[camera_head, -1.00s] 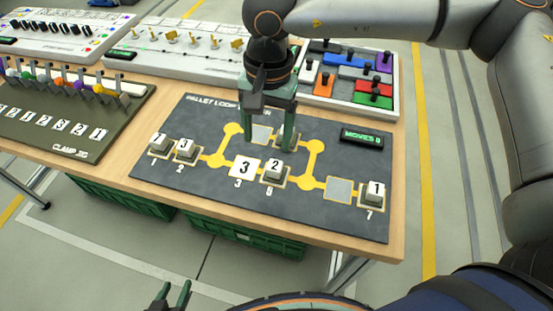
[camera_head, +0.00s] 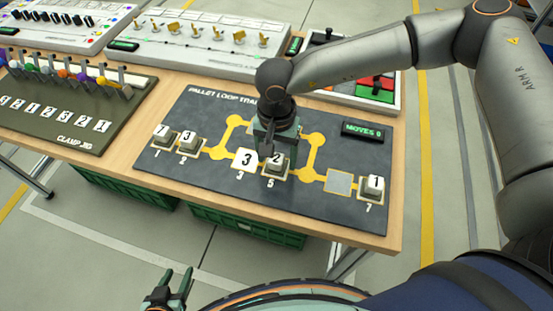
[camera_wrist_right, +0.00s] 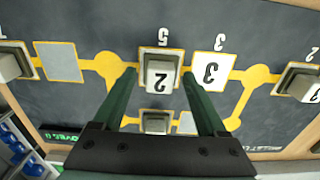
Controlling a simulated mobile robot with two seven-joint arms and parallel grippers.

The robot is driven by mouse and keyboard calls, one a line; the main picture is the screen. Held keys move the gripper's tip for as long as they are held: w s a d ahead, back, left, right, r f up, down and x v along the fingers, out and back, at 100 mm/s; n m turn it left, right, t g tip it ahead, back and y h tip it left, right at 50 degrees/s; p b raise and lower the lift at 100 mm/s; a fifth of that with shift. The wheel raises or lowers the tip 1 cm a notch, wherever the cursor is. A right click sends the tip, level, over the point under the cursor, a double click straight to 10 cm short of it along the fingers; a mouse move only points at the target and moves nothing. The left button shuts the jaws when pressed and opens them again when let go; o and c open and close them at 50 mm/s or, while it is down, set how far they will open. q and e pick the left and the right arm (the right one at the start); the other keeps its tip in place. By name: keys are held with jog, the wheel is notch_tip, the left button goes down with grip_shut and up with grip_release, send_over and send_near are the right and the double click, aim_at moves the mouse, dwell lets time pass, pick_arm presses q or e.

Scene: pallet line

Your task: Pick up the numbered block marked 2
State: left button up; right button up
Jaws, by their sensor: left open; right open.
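The block marked 2 (camera_head: 276,161) sits on its pad labelled 5 on the dark pallet board (camera_head: 320,205). It also shows in the right wrist view (camera_wrist_right: 161,75), its pale top facing the camera. My right gripper (camera_head: 273,150) is over the board at this block. In the wrist view its two open green fingers (camera_wrist_right: 158,80) appear on either side of the block, with gaps; their height against it is hard to tell. My left gripper (camera_head: 179,286) is open and empty at the bottom of the head view, away from the table.
Blocks marked 7 (camera_head: 161,134) and 3 (camera_head: 188,142) stand left; the block marked 1 (camera_head: 373,185) stands right. A flat white tile marked 3 (camera_head: 245,159) is beside block 2. Other panels fill the table's back.

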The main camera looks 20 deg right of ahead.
jog(key=shift+f, duration=0.3)
jog(key=shift+r, duration=0.1)
grip_shut()
dwell(0.4)
